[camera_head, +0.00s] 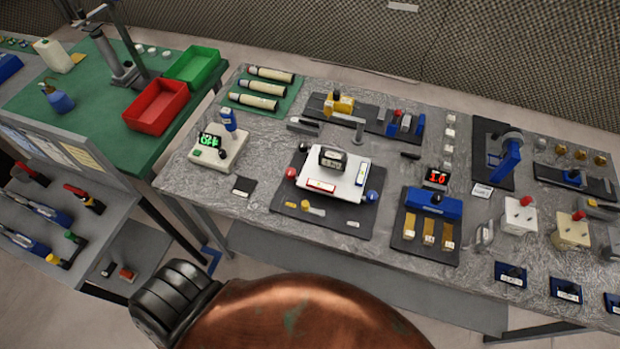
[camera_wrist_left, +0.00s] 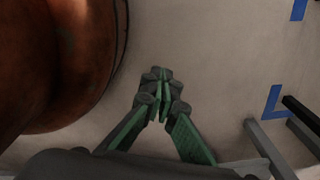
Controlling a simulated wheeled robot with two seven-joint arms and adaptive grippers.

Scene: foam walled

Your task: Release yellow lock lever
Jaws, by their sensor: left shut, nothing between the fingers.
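A small yellow device (camera_head: 340,104) sits on a dark base plate near the back of the grey table. It may carry the yellow lock lever, but the lever's shape is too small to tell. A smaller yellow piece (camera_head: 313,210) lies on the black mat at the table's front middle. My left gripper (camera_wrist_left: 158,88) shows only in the left wrist view, green-linked with dark fingertips together and empty. It is over the bare floor, beside my copper-coloured body and away from the tabletop items. My right gripper is in neither view.
The grey table (camera_head: 262,135) is crowded with fixtures. A white plate (camera_head: 345,185) and a blue block (camera_head: 433,203) stand near its front. A green bench with a red bin (camera_head: 158,107) and green bin (camera_head: 195,66) is at left. Table legs (camera_wrist_left: 270,150) stand right of my left gripper.

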